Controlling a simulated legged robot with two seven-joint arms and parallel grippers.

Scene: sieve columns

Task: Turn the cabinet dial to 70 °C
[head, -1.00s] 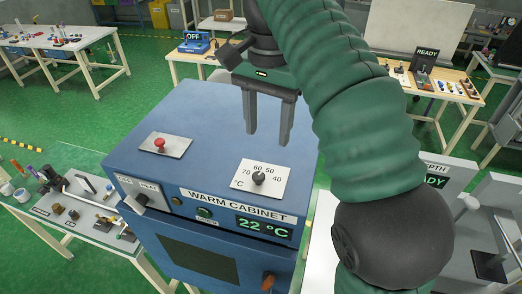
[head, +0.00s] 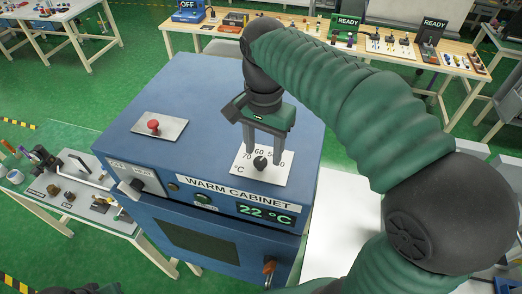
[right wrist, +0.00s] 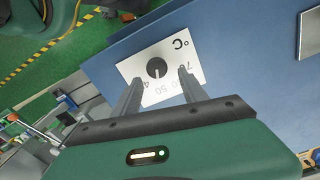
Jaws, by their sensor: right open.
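The dial is a black knob (head: 260,163) on a white scale plate (head: 272,177) marked 70, 60, 50, 40 and °C, on top of the blue warm cabinet (head: 205,95). The cabinet's display (head: 265,214) reads 22 °C. My right gripper (head: 265,152) is open and points down over the plate, its fingers covering part of the scale. In the right wrist view the knob (right wrist: 157,67) appears between the two finger lines, with a pale pointer line toward the numbers. I cannot tell contact or exact fingertip height. My left gripper's fingers are not in view.
A red button (head: 153,124) on a metal plate is on the cabinet top, left of the dial. A front lever (head: 137,185) and a door handle (head: 268,266) stick out. A bench with small parts (head: 75,190) stands at the left. Most of the cabinet top is clear.

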